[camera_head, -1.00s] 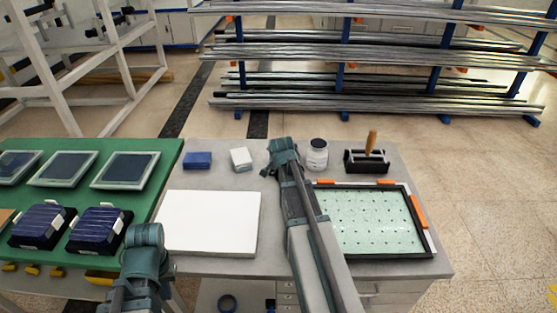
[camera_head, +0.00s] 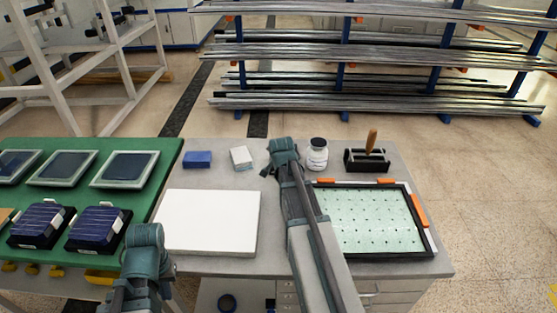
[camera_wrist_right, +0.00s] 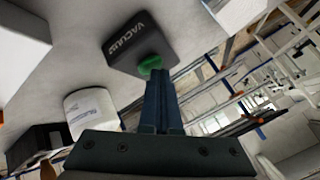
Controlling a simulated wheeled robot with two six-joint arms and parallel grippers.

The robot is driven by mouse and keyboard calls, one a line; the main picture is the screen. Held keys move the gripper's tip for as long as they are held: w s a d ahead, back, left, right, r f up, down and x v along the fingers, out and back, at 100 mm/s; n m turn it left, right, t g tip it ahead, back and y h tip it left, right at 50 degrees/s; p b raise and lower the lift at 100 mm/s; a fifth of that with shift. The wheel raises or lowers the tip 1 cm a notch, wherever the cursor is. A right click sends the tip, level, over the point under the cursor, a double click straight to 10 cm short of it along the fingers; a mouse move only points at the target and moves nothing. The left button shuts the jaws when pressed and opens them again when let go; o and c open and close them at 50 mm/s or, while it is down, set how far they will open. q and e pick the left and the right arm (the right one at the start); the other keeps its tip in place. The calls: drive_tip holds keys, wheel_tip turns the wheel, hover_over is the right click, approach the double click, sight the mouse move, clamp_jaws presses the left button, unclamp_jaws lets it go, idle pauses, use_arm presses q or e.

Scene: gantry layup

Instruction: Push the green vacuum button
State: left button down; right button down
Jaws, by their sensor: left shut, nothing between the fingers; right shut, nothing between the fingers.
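In the right wrist view a dark grey box (camera_wrist_right: 138,42) marked VACUUM stands on the pale table, with a green button (camera_wrist_right: 150,64) on its near side. My right gripper (camera_wrist_right: 158,76) is shut and empty. Its fingertips are right at the button and cover part of it; whether they touch or press it I cannot tell. In the head view my right arm reaches over the table, and its wrist hides the box and the button. My left gripper (camera_head: 155,285) is low at the left, at the table's front edge, away from the box; its fingers show poorly.
A white jar (camera_head: 317,155) and a black holder with a wooden-handled tool (camera_head: 367,160) stand right of the right wrist. A white block (camera_head: 241,157) and blue block (camera_head: 197,159) are left of it. A white panel (camera_head: 210,220) and framed glass (camera_head: 370,222) lie nearer.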

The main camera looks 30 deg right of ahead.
drive_tip(key=shift+f, duration=0.2)
drive_tip(key=shift+r, duration=0.15)
drive_tip(key=shift+r+p, duration=0.3)
drive_tip(key=shift+p, duration=0.1)
wheel_tip(320, 180, up, 6)
drive_tip(key=p, duration=0.6)
drive_tip(key=shift+r, duration=0.1)
idle(0.4)
